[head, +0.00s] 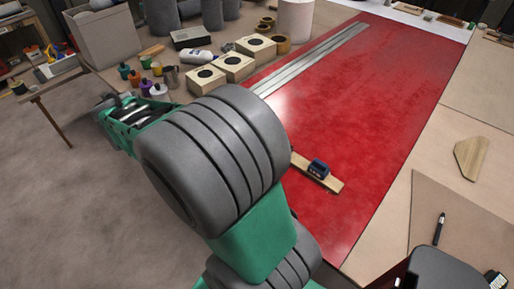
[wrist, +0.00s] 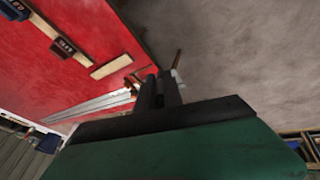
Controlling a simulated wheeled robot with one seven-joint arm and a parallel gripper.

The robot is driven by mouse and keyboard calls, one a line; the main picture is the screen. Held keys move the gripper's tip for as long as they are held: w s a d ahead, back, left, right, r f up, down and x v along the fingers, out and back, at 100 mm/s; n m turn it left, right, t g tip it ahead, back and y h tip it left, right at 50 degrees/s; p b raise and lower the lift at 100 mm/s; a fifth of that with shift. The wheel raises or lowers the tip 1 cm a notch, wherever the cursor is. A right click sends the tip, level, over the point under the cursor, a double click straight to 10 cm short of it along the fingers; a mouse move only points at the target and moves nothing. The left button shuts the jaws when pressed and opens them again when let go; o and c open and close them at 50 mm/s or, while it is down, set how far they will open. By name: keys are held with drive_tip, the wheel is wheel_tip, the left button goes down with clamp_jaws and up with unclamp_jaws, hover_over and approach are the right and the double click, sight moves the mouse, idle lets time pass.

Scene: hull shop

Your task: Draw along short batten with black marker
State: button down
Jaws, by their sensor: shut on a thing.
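The short batten (head: 333,184) is a pale wooden strip on the red surface, with a dark blue block (head: 318,168) on it. My arm hides its left end in the head view. A black pen-like thing (head: 440,228), perhaps a marker, lies on a brown board at the right. My gripper (wrist: 160,90) is shut, apart from the batten in the wrist view. A thin brown and whitish shape (wrist: 177,68) shows at its fingertips; I cannot tell what it holds.
Long grey strips (head: 310,61) lie along the far left of the red surface (head: 400,110). Wooden boxes with dark round holes (head: 236,67), bottles (head: 146,86) and cans crowd the left. A wooden piece (head: 470,158) lies right. The middle red area is clear.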

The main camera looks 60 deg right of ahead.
drive_tip(key=s+d+f+m+g+b, duration=0.1)
drive_tip(key=s+d+f+m, duration=0.2)
drive_tip(key=d, duration=0.5)
drive_tip(key=s+d+f+m+g+b, duration=0.1)
drive_tip(key=s+d+f+b, duration=0.2)
drive_tip(key=d, duration=0.6)
drive_tip(key=s+d+f+m+g+b, duration=0.1)
drive_tip(key=s+d+f+m, duration=0.55)
drive_tip(key=s+d, duration=0.8)
drive_tip(key=shift+n+h, duration=0.3)
drive_tip(key=shift+n, duration=0.35)
drive_tip(key=shift+a+f+b, duration=0.1)
drive_tip(key=shift+f+b, duration=1.6)
drive_tip(key=shift+f, duration=1.85)
drive_tip(key=shift+s+a+f+b, duration=0.1)
drive_tip(key=shift+f+b, duration=0.3)
drive_tip(key=shift+s+a, duration=0.2)
drive_tip(key=shift+s, duration=0.95)
drive_tip(key=shift+s+a, duration=0.2)
drive_tip(key=shift+s, duration=0.95)
drive_tip(key=shift+s, duration=0.1)
drive_tip(key=shift+s+a, duration=0.15)
drive_tip(key=shift+s, duration=0.55)
drive_tip(key=shift+s+a, duration=0.1)
drive_tip(key=shift+s, duration=0.55)
drive_tip(key=shift+s, duration=0.1)
